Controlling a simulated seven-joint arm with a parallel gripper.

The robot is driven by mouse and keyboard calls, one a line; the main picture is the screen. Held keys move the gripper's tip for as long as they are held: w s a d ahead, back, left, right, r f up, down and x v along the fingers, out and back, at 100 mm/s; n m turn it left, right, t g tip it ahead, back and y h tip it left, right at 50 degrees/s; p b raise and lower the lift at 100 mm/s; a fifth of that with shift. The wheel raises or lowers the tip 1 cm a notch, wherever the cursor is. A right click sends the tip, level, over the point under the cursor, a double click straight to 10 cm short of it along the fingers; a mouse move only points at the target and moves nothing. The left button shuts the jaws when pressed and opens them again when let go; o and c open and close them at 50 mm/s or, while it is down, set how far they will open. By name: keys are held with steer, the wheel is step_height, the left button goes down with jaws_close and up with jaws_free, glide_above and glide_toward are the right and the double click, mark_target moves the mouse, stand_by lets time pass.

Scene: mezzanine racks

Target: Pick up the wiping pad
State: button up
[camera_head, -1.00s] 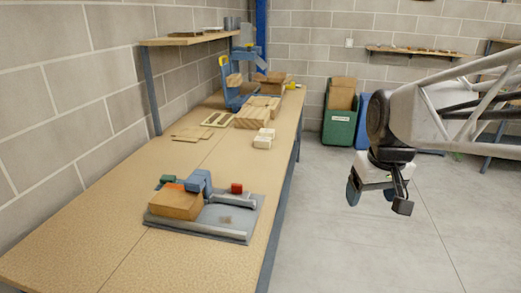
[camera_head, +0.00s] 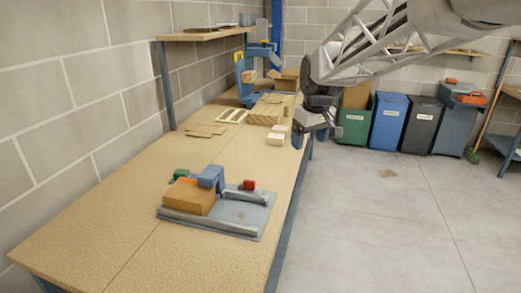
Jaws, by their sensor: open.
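On the near part of the workbench, a grey tray (camera_head: 243,231) holds a wooden block (camera_head: 188,198) and several small items. A blue item (camera_head: 211,177) rests on or against the block, with small green (camera_head: 182,173) and orange bits behind it. A small red item (camera_head: 249,185) lies near the tray's back right. I cannot tell which of these, if any, is the wiping pad. My gripper (camera_head: 310,130) hangs near the bench's right edge, behind and right of the tray. It is open and appears empty, apart from everything on the tray.
A shelf (camera_head: 205,34) hangs at the left wall. Bins (camera_head: 388,122) stand along the back wall. The near bench left of the tray is clear.

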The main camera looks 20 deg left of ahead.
steer(key=w+a+f+n, duration=0.3)
steer(key=w+a, duration=0.5)
steer(key=a, duration=0.5)
steer(key=n+g, duration=0.2)
steer(key=n, duration=0.5)
glide_above(181, 171)
steer(key=d, duration=0.2)
steer(key=shift+y, duration=0.3)
step_height(181, 171, down, 19)
steer(key=shift+a+r, duration=0.1)
steer(key=shift+r, duration=0.05)
steer(key=shift+a+f, duration=0.2)
steer(key=shift+a, duration=0.15)
steer(key=shift+f, duration=0.1)
steer(key=shift+a+f, duration=0.2)
steer(key=shift+f, duration=1)
steer(key=shift+s+a+f, duration=0.1)
steer(key=shift+a+f, duration=0.05)
steer(key=shift+f, duration=1.15)
steer(key=shift+a+f, duration=0.15)
steer(key=shift+f, duration=1.15)
